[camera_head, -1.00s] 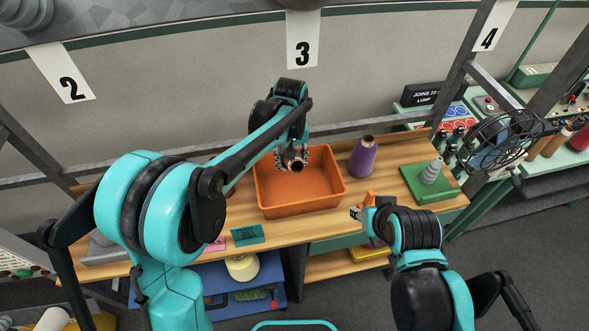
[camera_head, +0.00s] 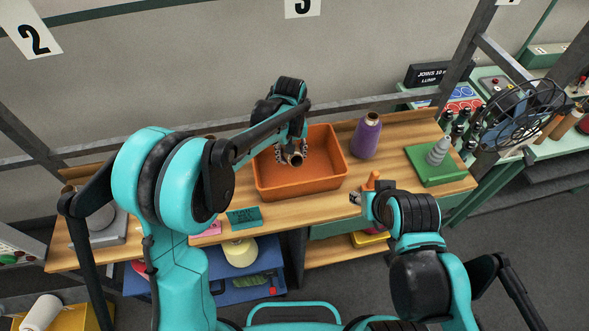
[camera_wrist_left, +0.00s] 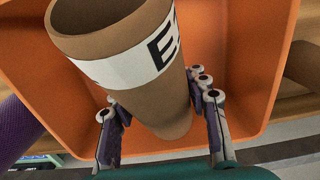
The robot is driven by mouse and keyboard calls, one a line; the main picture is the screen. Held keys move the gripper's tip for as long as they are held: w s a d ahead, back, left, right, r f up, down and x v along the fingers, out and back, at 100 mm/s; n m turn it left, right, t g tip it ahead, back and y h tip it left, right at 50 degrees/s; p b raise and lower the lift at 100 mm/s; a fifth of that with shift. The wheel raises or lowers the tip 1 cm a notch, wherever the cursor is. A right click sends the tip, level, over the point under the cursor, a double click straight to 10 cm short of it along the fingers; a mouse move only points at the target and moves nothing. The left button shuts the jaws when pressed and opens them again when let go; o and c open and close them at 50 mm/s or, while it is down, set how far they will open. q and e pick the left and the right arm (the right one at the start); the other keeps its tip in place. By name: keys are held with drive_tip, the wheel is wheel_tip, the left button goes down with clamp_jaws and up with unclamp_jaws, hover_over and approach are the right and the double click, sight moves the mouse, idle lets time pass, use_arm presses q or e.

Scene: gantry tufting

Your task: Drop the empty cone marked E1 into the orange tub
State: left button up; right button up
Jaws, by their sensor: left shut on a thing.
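The brown empty cone (camera_wrist_left: 130,60) has a white band with an "E" and a partly hidden second character. My left gripper (camera_head: 293,157) is shut on this cone; its fingers lie on both sides of the cone's narrow end in the left wrist view (camera_wrist_left: 160,125). The cone's open end also shows in the head view (camera_head: 296,160). The orange tub (camera_head: 300,188) stands on the wooden bench, and the cone is over its inside, apart from the floor as far as I can tell. My right gripper (camera_head: 357,197) is near the bench's front edge; its jaws are too small to read.
A purple yarn cone (camera_head: 366,138) stands right of the tub. A green board with a grey stepped cone (camera_head: 437,152) is farther right. A teal card (camera_head: 244,217) lies in front of the tub. An orange object (camera_head: 372,181) shows beside my right gripper.

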use_arm(q)
drive_tip(key=shift+r, duration=0.1)
drive_tip(key=o, duration=1.5)
wheel_tip(320, 180, up, 12)
drive_tip(key=shift+s, duration=0.1)
